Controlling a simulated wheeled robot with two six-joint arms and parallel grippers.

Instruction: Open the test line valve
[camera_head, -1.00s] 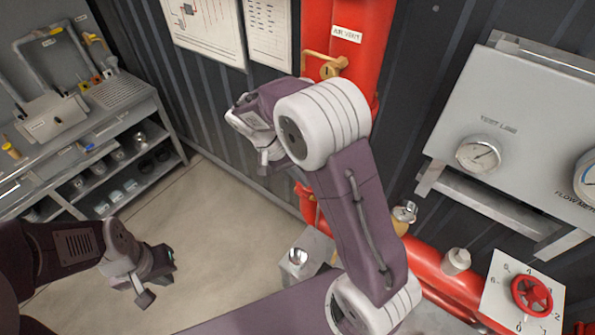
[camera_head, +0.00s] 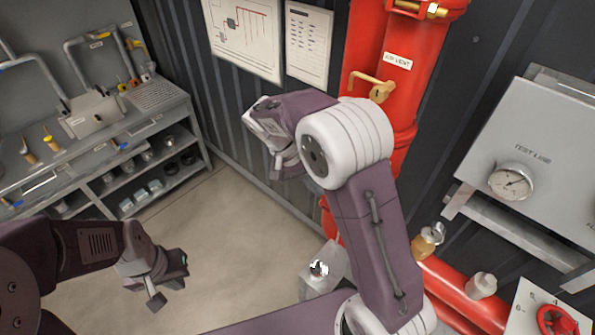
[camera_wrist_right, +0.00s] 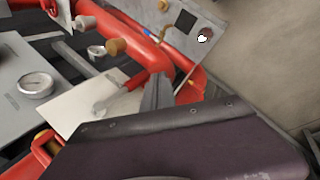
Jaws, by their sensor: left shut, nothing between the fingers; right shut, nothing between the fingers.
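A red handwheel (camera_head: 556,320) on a white numbered plate (camera_head: 522,308) is cut off at the bottom right of the head view. No label there names it as the test line valve. The round gauge (camera_head: 511,182) under the words TEST LINE is on a grey panel (camera_head: 530,130) at the right. My right gripper (camera_head: 280,168) is shut and empty, left of the red riser and well away from the handwheel. My left gripper (camera_head: 166,290) is shut and empty, low over the floor at the left.
A red riser (camera_head: 400,30) with a brass air vent lever (camera_head: 374,86) stands behind my right arm. A red pipe (camera_head: 450,285) with fittings runs low at the right. A grey workbench (camera_head: 150,95) stands at the left, with clear floor (camera_head: 235,225) between.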

